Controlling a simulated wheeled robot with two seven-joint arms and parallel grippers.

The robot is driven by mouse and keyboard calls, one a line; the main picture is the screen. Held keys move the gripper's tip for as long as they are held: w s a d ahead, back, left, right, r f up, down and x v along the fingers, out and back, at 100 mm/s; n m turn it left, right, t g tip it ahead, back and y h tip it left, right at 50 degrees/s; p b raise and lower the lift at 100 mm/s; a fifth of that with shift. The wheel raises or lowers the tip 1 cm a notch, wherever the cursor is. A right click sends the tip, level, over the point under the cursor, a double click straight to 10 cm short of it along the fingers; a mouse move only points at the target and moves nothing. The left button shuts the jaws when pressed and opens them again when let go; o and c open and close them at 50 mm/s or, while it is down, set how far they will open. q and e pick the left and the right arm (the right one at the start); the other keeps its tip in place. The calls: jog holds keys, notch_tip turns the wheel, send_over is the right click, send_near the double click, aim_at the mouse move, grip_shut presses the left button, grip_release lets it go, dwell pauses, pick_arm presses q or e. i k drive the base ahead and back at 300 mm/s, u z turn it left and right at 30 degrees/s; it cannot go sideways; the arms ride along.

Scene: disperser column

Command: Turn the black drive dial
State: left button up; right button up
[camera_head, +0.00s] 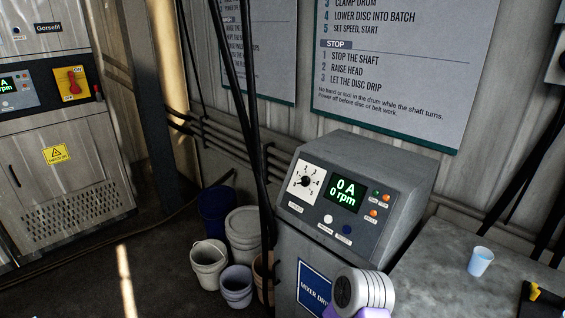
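The black drive dial (306,181) sits on a white square scale plate at the left of the sloped front panel of a grey control box (362,171). The finer position of its pointer is too small to read. Right of it a green display (346,192) reads 0 A and 0 rpm. A white and grey rounded joint (362,291) with purple edges, which looks like a link of my arm, shows at the bottom, below and right of the dial. No fingers of either gripper are in view, and nothing touches the dial.
Several buckets (209,262) stand on the floor left of the box. A bench (439,270) to the right holds a light blue cup (480,261) and a black and yellow item (541,297). Dark cables hang close left of the box. A grey cabinet (62,150) stands at far left.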

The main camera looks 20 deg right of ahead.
aim_at(305, 181)
jog(key=u, duration=0.2)
jog(key=i, duration=1.4)
jog(key=z, duration=1.2)
